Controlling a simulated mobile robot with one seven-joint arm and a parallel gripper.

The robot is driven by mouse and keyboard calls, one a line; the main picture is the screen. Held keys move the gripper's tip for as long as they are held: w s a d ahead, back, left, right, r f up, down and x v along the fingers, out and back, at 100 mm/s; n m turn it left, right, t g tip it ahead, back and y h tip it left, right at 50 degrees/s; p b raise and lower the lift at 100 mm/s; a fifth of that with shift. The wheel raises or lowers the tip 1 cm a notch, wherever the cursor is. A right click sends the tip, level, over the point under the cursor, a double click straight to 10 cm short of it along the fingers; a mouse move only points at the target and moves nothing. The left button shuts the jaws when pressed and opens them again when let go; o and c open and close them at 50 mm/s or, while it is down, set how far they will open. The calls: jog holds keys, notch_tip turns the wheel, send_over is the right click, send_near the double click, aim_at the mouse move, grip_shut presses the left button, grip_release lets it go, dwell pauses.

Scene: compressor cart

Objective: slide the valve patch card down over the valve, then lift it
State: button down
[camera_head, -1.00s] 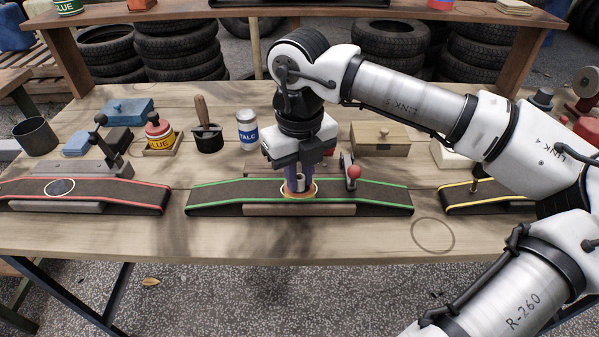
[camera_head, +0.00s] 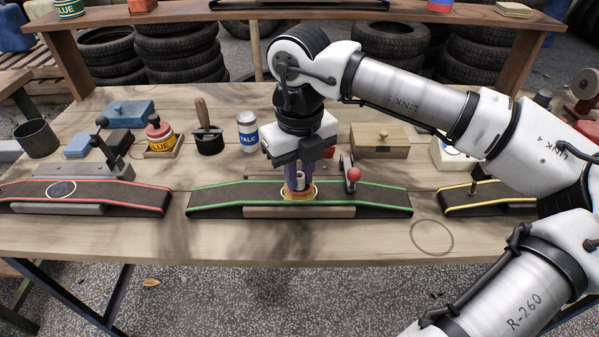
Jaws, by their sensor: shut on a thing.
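The valve patch card (camera_head: 299,195) shows as a small orange-yellow rim at the middle of the green-edged tube strip (camera_head: 235,196). My gripper (camera_head: 299,184) points straight down over it, with purplish fingers shut on the card. A small pale upright piece, seemingly the valve (camera_head: 299,184), shows between the fingers, with the card's rim around its foot. The fingers hide much of the card, and I cannot tell whether it lies flat on the strip.
A red-knobbed lever (camera_head: 353,176) stands close right of my gripper. Red-edged (camera_head: 120,193) and yellow-edged (camera_head: 500,198) strips lie to either side. Behind are a talc tin (camera_head: 247,132), a glue pot (camera_head: 160,135) and a wooden box (camera_head: 379,140). The front bench edge is clear.

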notch_tip(320, 180, up, 9)
jog(key=p, duration=0.5)
jog(key=shift+r, duration=0.2)
dwell(0.6)
dwell(0.4)
